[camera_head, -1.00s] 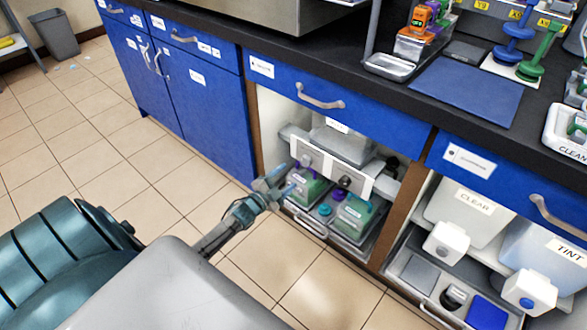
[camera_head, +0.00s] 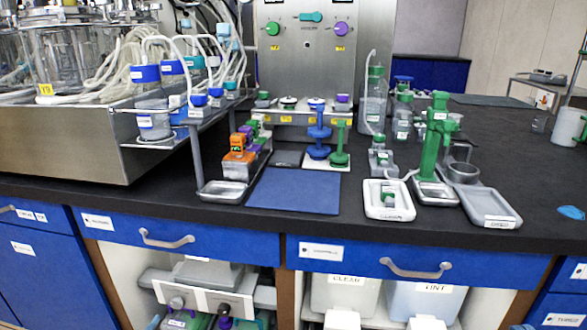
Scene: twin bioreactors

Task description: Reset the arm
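The rest of the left arm is out of the picture. My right arm and gripper are not in view.
A black worktop (camera_head: 90,200) spans the view above blue drawers (camera_head: 350,255). On it are a blue mat (camera_head: 295,191), a green stand (camera_head: 438,145), trays and a bioreactor bench (camera_head: 60,150). Open bays below hold a shelf fixture (camera_head: 205,298) and labelled containers (camera_head: 345,295).

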